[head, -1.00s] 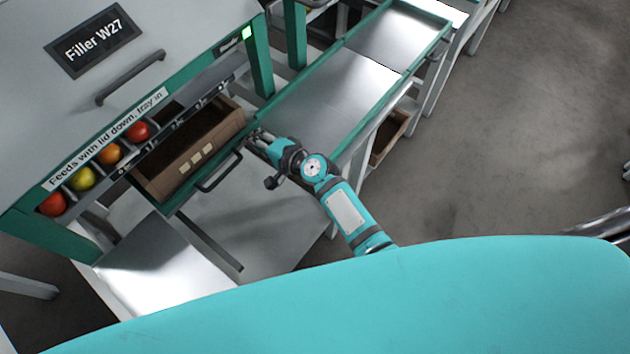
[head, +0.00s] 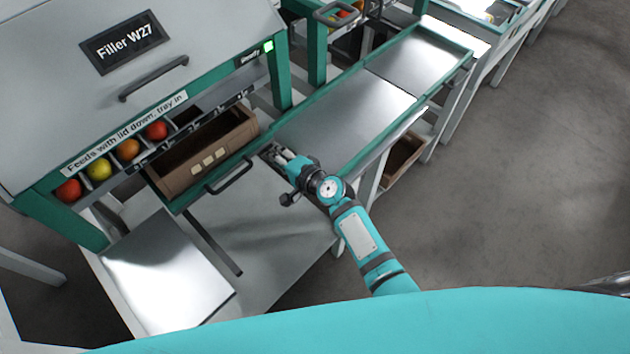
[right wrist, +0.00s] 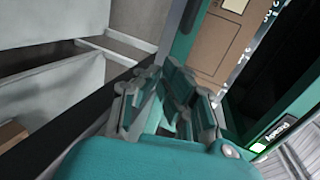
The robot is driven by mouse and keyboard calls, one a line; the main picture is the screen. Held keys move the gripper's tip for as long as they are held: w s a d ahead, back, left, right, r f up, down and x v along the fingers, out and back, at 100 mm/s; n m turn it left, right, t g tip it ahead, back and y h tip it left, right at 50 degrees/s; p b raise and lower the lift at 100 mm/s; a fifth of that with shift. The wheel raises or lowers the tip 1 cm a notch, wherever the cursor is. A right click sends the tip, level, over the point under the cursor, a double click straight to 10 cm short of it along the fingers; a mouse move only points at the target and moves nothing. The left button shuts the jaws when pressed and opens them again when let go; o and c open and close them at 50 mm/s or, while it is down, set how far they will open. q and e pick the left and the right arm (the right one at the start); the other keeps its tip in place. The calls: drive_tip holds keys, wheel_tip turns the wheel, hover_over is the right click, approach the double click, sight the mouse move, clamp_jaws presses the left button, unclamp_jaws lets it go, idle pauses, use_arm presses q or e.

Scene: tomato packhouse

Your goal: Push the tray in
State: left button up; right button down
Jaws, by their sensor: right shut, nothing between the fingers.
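The tray (head: 189,199) is a green-edged drawer with a dark bar handle (head: 231,178), sticking out of the front of Filler W27 (head: 60,100). A brown carton (head: 178,181) with pale labels sits in it. My right gripper (head: 270,152) is shut and empty, close to the tray's right front corner, to the right of the handle. I cannot tell whether it touches the tray. In the right wrist view, the closed fingers (right wrist: 166,90) show with the brown carton (right wrist: 212,45) beyond them. My left gripper is not in view.
The filler's grey lid has a dark handle (head: 153,78) and looks down; a green light (head: 268,46) glows. Several tomatoes (head: 128,149) sit in a slotted row. A metal-topped conveyor (head: 345,105) runs off to the upper right. Open floor (head: 520,190) lies on the right.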

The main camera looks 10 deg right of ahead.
drive_tip(key=v, duration=1.1)
drive_tip(key=s+d+f+n+g+h, duration=0.2)
drive_tip(key=s+f, duration=0.2)
drive_tip(key=f, duration=0.5)
drive_tip(key=s+d+f+n+g+h, duration=0.1)
drive_tip(key=s+d+f, duration=0.25)
drive_tip(key=f, duration=0.45)
drive_tip(key=s+d+f+n+g+h, duration=0.2)
drive_tip(key=s+f, duration=0.3)
drive_tip(key=f, duration=0.4)
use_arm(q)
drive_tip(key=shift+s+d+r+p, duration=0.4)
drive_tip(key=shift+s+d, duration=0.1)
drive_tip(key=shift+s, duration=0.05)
use_arm(e)
drive_tip(key=s+d+f+n+g+h, duration=0.1)
drive_tip(key=s+d+f+n+g, duration=0.1)
drive_tip(key=s+f, duration=0.3)
drive_tip(key=s+d+f+n+g+h, duration=0.1)
drive_tip(key=s+d+f, duration=0.4)
drive_tip(key=s, duration=0.9)
drive_tip(key=s+d+f+n+g+h, duration=0.1)
drive_tip(key=s+d+f+n, duration=0.3)
drive_tip(key=s, duration=0.6)
drive_tip(key=shift+s+f+n+g+h, duration=0.3)
drive_tip(key=shift+f+n+g, duration=0.3)
drive_tip(key=shift+f+g, duration=0.35)
